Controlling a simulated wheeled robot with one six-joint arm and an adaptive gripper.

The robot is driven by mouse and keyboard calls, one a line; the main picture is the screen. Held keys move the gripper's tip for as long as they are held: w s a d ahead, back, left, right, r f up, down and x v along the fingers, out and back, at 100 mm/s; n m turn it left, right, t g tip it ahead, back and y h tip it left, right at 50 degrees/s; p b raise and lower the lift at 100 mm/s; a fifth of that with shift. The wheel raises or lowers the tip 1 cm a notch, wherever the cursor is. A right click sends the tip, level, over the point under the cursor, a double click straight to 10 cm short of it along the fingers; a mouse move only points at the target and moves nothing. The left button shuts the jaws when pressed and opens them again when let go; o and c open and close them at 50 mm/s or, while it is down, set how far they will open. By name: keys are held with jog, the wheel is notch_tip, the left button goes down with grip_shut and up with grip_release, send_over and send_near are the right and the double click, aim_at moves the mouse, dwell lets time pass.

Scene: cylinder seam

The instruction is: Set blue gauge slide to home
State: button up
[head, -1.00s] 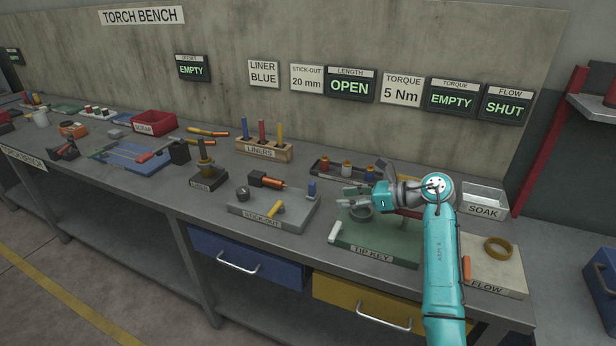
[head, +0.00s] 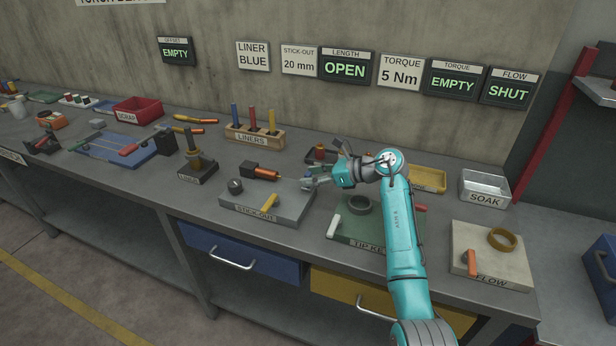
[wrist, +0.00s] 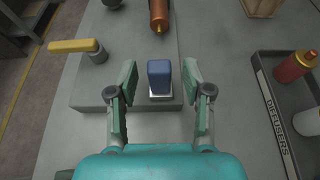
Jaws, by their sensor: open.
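The blue gauge slide (wrist: 160,76) is a small upright blue block on a pale base. It sits at the edge of the grey STICK-OUT block (head: 250,209), which also shows in the wrist view (wrist: 88,90). My gripper (wrist: 160,80) is open, with one finger on each side of the slide and a gap on both sides. In the head view my gripper (head: 308,183) is at the right end of the block and largely hides the slide. An orange-tipped torch piece (head: 263,172) points toward the slide; its copper nozzle (wrist: 158,14) shows in the wrist view.
A yellow lever (head: 269,202) stands on the block's front part, clear of my fingers. The DIFFUSERS tray (wrist: 270,110) lies to the right. The green TIP KEY board (head: 345,228) is beside the block. The LENGTH display (head: 345,66) reads OPEN.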

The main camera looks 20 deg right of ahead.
jog(key=shift+x, duration=0.85)
grip_shut()
jog(key=shift+w+a, duration=0.75)
jog(key=shift+a, duration=0.35)
jog(key=shift+w+a, duration=0.8)
jog(key=shift+a, duration=0.25)
grip_release()
jog(key=shift+a, duration=0.1)
